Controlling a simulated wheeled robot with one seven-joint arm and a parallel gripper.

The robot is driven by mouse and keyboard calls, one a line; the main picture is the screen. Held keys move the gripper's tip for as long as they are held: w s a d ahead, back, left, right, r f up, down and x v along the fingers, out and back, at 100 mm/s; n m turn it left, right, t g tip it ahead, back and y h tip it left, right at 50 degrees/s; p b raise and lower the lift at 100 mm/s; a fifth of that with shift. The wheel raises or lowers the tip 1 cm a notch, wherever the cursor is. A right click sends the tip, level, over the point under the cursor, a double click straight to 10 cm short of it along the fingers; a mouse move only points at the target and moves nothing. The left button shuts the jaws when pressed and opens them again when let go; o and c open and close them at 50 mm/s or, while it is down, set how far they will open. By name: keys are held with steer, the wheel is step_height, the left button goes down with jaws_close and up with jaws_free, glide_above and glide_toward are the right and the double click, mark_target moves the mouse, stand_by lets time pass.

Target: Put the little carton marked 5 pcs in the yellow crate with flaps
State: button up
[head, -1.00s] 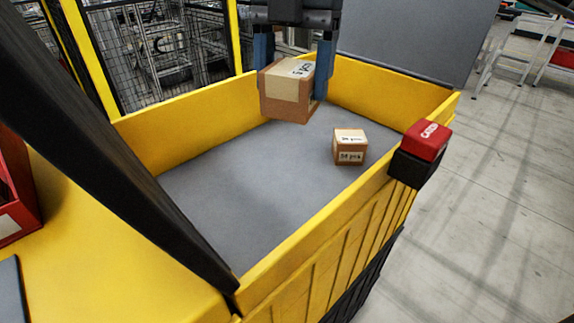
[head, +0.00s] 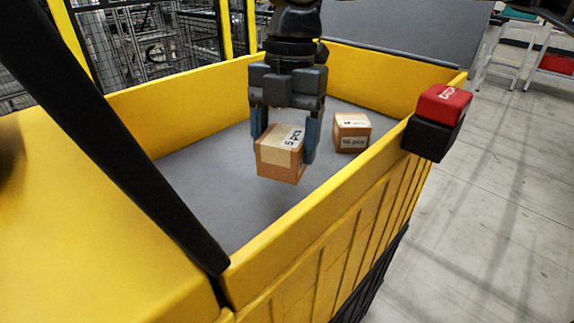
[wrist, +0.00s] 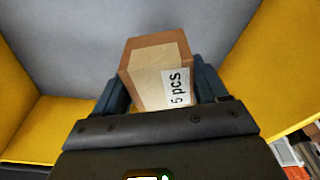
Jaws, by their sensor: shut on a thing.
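The little carton marked 5 pcs (head: 280,158) is brown with a tan tape band and a white label. My gripper (head: 286,140) is shut on it, one blue-grey finger on each side. The carton is inside the walls of the yellow crate (head: 185,112), over its grey floor; I cannot tell whether it touches the floor. In the wrist view the carton (wrist: 148,85) sits between the fingers (wrist: 160,92), its label reading 5 pcs, with the crate's grey floor and yellow walls beyond.
Another small brown carton (head: 351,139) with white labels stands on the crate floor to the right of the held one. A red box (head: 444,104) on a black block sits at the crate's right rim. The crate floor left of the held carton is clear.

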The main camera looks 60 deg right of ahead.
mark_target(285, 167)
steer(key=shift+f, duration=2.4)
steer(key=shift+f+b, duration=0.2)
steer(key=shift+b, duration=0.1)
steer(key=o, duration=1.1)
steer(key=shift+o, duration=0.2)
steer(key=r, duration=0.4)
steer(key=d+r+p, duration=0.1)
steer(key=r, duration=0.7)
steer(key=shift+w+d+r+p, duration=0.15)
steer(key=shift+d+p, duration=0.2)
steer(key=shift+d, duration=0.05)
